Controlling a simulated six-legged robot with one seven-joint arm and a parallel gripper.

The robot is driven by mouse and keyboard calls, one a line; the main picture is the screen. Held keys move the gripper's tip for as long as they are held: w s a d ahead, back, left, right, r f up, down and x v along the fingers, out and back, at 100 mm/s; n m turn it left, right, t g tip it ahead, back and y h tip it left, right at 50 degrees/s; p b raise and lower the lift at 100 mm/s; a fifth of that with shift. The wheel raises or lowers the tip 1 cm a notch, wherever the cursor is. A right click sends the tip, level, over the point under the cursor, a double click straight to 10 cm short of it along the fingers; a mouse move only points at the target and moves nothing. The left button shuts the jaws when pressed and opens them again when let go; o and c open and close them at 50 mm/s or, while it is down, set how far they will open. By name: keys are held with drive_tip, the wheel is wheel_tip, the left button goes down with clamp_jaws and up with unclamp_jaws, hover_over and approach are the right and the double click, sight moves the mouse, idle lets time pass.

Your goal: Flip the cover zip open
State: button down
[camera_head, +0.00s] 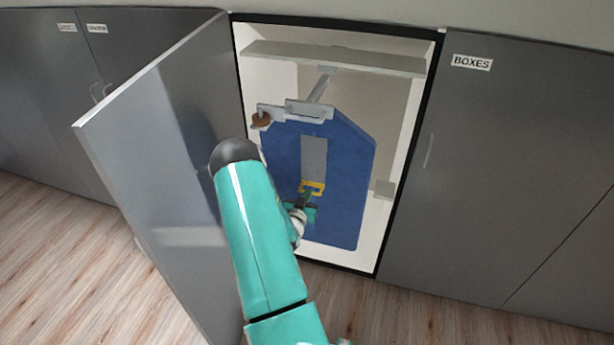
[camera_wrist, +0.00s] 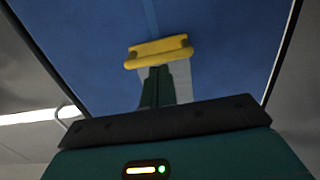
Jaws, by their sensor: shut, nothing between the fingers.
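A blue garment cover (camera_head: 345,170) hangs inside the open cupboard, with a grey strip (camera_head: 314,158) down its middle. A yellow zip pull (camera_head: 314,186) sits at the strip's lower end. In the wrist view the yellow pull (camera_wrist: 159,50) lies across the blue cover (camera_wrist: 90,45), just beyond my fingertips. My gripper (camera_head: 306,200) is right at the pull, low on the cover. In the wrist view my gripper (camera_wrist: 157,75) is shut, its dark fingers together and empty. I cannot tell whether the fingertips touch the pull.
The grey cupboard door (camera_head: 165,150) stands open to the left of my arm. A shelf (camera_head: 335,58) and a rail with a bracket (camera_head: 295,110) are above the cover. A closed door labelled BOXES (camera_head: 480,170) is at right. Wooden floor (camera_head: 60,270) lies in front.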

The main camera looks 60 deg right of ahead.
wheel_tip(320, 180, down, 22)
drive_tip(key=shift+f, duration=0.15)
idle(0.3)
